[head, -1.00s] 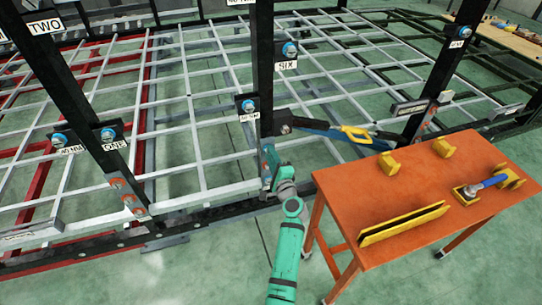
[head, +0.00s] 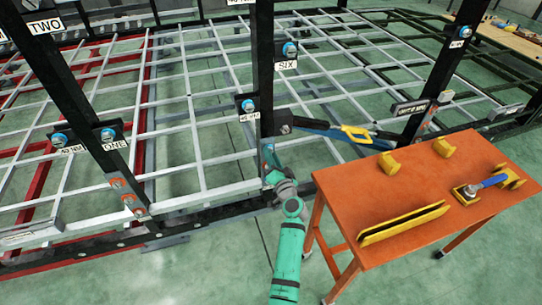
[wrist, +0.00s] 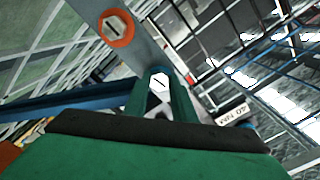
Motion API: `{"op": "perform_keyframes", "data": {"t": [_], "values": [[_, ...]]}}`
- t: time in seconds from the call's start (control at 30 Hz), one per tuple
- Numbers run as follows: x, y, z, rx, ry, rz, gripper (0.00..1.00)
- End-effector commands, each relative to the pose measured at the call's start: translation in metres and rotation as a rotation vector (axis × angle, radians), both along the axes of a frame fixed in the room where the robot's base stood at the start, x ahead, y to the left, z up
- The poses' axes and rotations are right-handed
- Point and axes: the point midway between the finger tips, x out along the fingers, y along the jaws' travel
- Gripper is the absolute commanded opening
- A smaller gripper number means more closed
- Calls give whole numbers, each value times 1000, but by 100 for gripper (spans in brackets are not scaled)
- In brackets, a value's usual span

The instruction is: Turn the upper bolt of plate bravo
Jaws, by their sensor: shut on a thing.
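A grey plate (wrist: 148,48) on a dark post carries two hex bolts in the wrist view. One bolt (wrist: 116,27) has an orange ring and stands free. The other bolt (wrist: 160,82) has a blue ring and sits between the fingers of my gripper (wrist: 160,97), which is shut on it. The label near it appears upside down, so this seems to be the upper bolt. In the head view my gripper (head: 269,158) is at the low part of the middle post and hides most of the plate. No name bravo is readable.
An orange table (head: 400,215) with yellow blocks and a blue-handled tool (head: 490,183) stands at the right.

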Motion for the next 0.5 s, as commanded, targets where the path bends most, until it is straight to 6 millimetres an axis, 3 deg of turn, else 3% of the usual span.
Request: {"op": "perform_keyframes", "data": {"t": [0.5], "values": [[1, 3, 2, -433, -145, 5, 1]]}}
